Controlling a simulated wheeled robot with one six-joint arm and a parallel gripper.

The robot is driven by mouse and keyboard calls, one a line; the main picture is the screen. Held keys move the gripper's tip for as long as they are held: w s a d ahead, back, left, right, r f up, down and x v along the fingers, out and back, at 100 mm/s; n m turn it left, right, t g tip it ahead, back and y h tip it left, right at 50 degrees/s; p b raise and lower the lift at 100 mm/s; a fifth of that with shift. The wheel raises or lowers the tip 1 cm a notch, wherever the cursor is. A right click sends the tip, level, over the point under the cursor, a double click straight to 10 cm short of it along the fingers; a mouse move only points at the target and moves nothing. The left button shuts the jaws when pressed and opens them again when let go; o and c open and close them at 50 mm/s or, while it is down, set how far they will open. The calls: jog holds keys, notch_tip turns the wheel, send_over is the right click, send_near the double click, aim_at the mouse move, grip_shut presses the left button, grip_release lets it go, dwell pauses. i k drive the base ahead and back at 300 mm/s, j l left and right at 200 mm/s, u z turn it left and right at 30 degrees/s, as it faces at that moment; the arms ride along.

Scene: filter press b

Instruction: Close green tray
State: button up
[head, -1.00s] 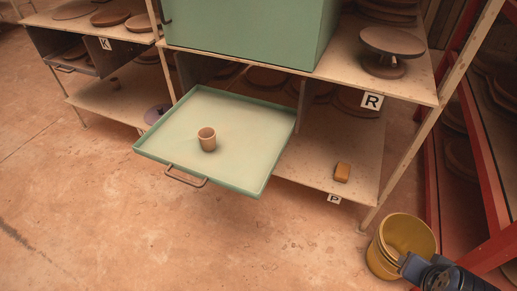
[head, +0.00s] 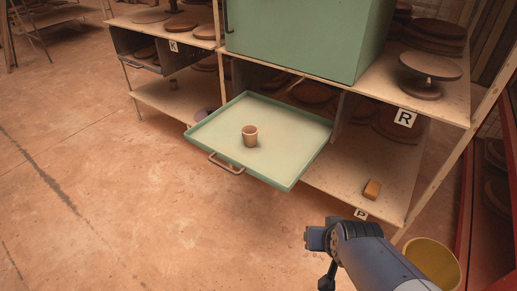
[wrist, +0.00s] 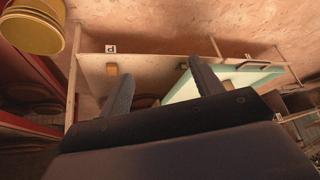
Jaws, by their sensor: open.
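The green tray (head: 285,165) is pulled out from under the green cabinet, its rim and pale inside in plain view in the head view. A small brown cup (head: 250,136) stands upright on it. A bar handle (head: 226,163) is on its front edge. In the wrist view, part of the tray (wrist: 215,85) and its handle (wrist: 253,64) show beyond the right finger. My gripper (wrist: 157,72) is open, with nothing seen between its two dark fingers. It appears apart from the handle. In the head view my arm is right of the tray, and the fingers cannot be made out.
The green cabinet (head: 305,35) stands above the tray. A brown block (head: 372,189) lies on the lower shelf near label P (head: 361,214). A yellow bucket (head: 435,262) stands at lower right, partly behind my arm. Shelf posts and a red frame are at right. The floor in front of the tray is clear.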

aim_at(290, 137)
jog(key=u, duration=0.5)
jog(key=i+j, duration=0.2)
jog(key=j, duration=0.15)
jog(key=i+j, duration=0.2)
jog(key=j, duration=0.2)
jog(key=i+j, duration=0.2)
jog(key=j, duration=0.15)
